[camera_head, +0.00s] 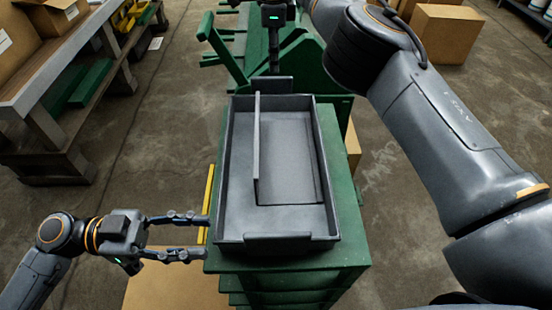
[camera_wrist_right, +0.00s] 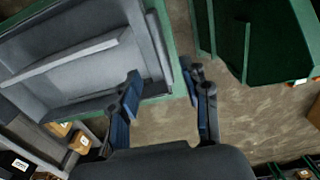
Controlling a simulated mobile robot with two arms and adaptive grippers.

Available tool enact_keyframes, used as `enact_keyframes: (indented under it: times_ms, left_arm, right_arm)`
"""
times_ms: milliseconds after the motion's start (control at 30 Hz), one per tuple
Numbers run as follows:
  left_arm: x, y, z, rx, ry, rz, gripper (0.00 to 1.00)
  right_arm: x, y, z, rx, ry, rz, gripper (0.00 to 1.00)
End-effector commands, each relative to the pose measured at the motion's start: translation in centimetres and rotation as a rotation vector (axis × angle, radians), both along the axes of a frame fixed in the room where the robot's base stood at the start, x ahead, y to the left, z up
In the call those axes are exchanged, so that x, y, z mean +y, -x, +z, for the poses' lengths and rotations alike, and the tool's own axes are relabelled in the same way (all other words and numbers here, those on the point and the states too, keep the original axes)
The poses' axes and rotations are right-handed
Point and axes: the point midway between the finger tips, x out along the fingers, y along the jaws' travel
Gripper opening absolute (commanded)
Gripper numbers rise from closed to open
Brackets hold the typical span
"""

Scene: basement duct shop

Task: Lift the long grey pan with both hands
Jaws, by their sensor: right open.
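The long grey pan (camera_head: 234,170) lies on a green stand, its length running away from me. It has a tab handle at the near end (camera_head: 278,243) and another at the far end (camera_head: 272,85). A thin upright divider (camera_head: 257,150) runs inside it. My left gripper (camera_head: 206,236) is open beside the pan's near left corner, fingers pointing right, not around the near handle. My right gripper (camera_head: 272,68) is at the far handle. In the right wrist view its open fingers (camera_wrist_right: 162,82) are near the pan's edge (camera_wrist_right: 150,55); I cannot tell whether they touch it.
The green stand (camera_head: 345,215) rises under the pan. A green machine or rack (camera_head: 305,60) stands just behind it. A workbench (camera_head: 45,75) with boxes is at the upper left. A cardboard box (camera_head: 445,32) sits at the upper right.

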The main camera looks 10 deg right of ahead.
Motion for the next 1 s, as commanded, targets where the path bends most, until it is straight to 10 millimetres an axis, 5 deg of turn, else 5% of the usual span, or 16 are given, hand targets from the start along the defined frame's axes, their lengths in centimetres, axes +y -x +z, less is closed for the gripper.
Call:
enact_keyframes:
  times_ms: [267,800,1000]
  left_arm:
    - [-1.2,0.2,0.0,0.001,0.002,0.001,0.4]
    - [-10.8,2.1,0.1,0.0,0.002,0.001,0.4]
    - [-13.0,2.5,0.0,0.002,0.001,0.002,0.4]
  right_arm:
    - [-0.1,0.0,-1.3,0.003,-0.001,-0.001,0.47]
    - [0.0,0.1,-11.1,0.003,-0.001,-0.002,0.47]
    - [-0.1,0.0,-13.2,0.002,0.0,-0.001,0.47]
